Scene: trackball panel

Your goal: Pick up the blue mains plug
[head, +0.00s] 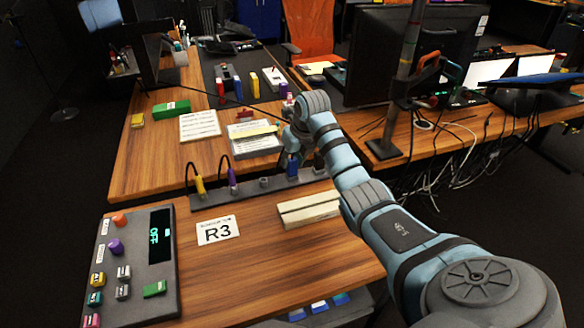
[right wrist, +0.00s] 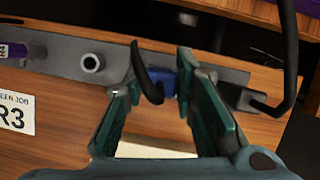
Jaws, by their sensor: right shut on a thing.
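The blue mains plug (head: 293,168) is upright at the grey socket strip (head: 248,191) in the head view. It also shows between the fingers in the right wrist view (right wrist: 164,83), with a black cable curving in front of it. My right gripper (right wrist: 160,80) is shut on the plug, one finger on each side. In the head view the right gripper is partly hidden by its own wrist. Whether the plug is still seated in its socket cannot be told. My left gripper is not in view.
A yellow plug (head: 200,185) and a purple plug (head: 232,181) stand on the strip, left of a bare socket (right wrist: 92,62). A white R3 card (head: 217,230), a cream block (head: 308,208) and a control panel (head: 130,270) lie nearer. Bare wood surrounds the card.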

